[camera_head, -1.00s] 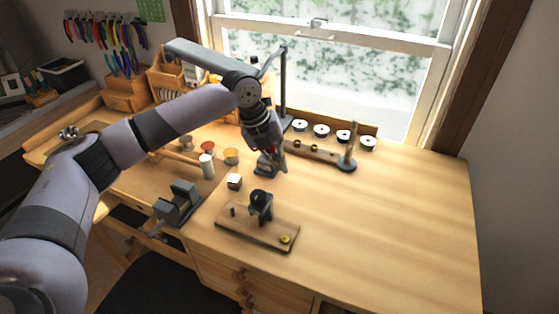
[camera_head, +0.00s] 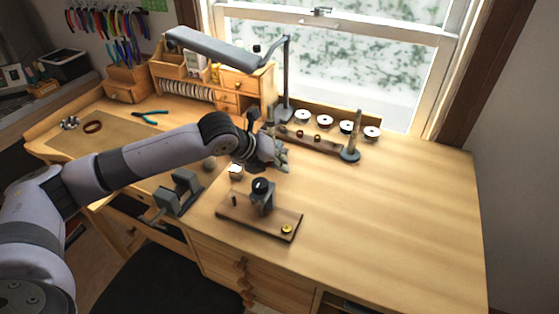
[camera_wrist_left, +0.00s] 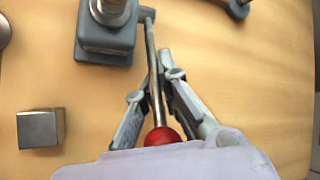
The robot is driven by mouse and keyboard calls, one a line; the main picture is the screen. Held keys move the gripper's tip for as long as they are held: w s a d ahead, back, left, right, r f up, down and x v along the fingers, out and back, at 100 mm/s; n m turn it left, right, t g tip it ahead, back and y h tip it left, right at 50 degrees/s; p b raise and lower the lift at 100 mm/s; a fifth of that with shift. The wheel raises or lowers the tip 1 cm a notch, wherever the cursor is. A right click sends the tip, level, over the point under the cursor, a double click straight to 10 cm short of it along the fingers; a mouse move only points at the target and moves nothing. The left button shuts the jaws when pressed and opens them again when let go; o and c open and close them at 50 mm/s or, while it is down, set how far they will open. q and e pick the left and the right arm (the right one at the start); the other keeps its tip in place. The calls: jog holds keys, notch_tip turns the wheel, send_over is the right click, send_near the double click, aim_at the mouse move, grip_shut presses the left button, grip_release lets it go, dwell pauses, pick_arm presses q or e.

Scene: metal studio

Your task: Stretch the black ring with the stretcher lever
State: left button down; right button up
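The stretcher lever (camera_wrist_left: 153,85) is a thin metal rod with a red ball knob (camera_wrist_left: 162,137) in the left wrist view. It runs up beside a grey stretcher base (camera_wrist_left: 105,38). My left gripper (camera_wrist_left: 158,66) has its fingers drawn together on both sides of the rod, beyond the knob, and appears shut on it. In the head view my left gripper (camera_head: 280,158) is low over the middle of the bench and its arm hides most of the stretcher. I cannot pick out the black ring with certainty. My right gripper is not in view.
A wooden board with a dark-topped post (camera_head: 262,197) stands in front of the gripper. A small metal block (camera_wrist_left: 41,128) lies beside the stretcher. A grey vise (camera_head: 178,193) is at the bench's front edge. A ring rack (camera_head: 315,143) stands behind. The bench's right side is clear.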

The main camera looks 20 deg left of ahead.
pick_arm(q)
jog(key=shift+s+a+f+g, duration=0.1)
jog(key=shift+s+f+g, duration=0.25)
jog(key=shift+f, duration=0.45)
jog(key=c, duration=1.8)
grip_release()
jog(key=shift+w+a+r, duration=0.1)
jog(key=shift+a+r, duration=0.05)
jog(key=shift+r, duration=0.05)
jog(key=shift+o, duration=0.2)
jog(key=shift+r, duration=0.1)
jog(key=shift+w, duration=0.1)
